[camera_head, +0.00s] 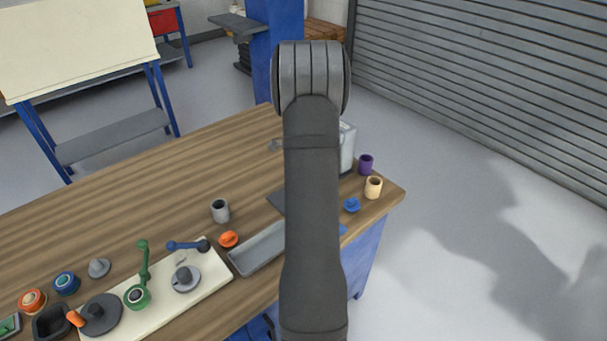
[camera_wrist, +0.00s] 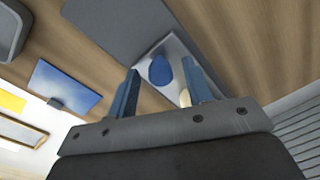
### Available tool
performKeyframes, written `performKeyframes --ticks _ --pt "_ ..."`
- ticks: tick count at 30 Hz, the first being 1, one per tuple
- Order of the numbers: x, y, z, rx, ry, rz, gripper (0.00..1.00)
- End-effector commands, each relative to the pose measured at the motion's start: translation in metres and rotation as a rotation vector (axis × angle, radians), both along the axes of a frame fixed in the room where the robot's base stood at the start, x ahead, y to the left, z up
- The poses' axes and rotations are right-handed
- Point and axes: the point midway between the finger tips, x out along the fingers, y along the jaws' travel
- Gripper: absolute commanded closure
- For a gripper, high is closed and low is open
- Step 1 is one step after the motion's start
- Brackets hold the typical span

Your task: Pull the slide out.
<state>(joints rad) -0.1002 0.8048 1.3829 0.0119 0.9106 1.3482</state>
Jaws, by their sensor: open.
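In the wrist view a blue rounded knob (camera_wrist: 160,70) sits on a pale flat plate (camera_wrist: 176,50), which looks like the slide. The plate's upper-left side meets a dark grey flat piece (camera_wrist: 105,22); I cannot tell how they join. My gripper (camera_wrist: 160,64) is open, its two blue-grey fingers on either side of the knob in the picture. I see no contact, and the height above the knob is unclear. In the head view the blue knob (camera_head: 351,205) shows right of my arm, which hides my gripper and most of the plate.
A purple cup (camera_head: 366,164) and a cream cup (camera_head: 374,187) stand close to the knob, near the wooden table's (camera_head: 150,185) right corner. A grey tray (camera_head: 258,250), an orange knob (camera_head: 228,239) and a grey cup (camera_head: 220,210) lie left of my arm.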

Motion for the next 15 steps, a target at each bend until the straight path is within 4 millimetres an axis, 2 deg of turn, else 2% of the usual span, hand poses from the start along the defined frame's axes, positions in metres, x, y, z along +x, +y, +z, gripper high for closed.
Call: performKeyframes --ticks 2,9,15 --pt "-0.0001 0.0000 0.0001 0.000 0.000 0.000 0.53" --pt "-0.0001 0.0000 0.0003 0.000 0.000 0.000 0.98" --pt "-0.0027 0.0031 0.0006 0.000 0.000 0.001 1.00"
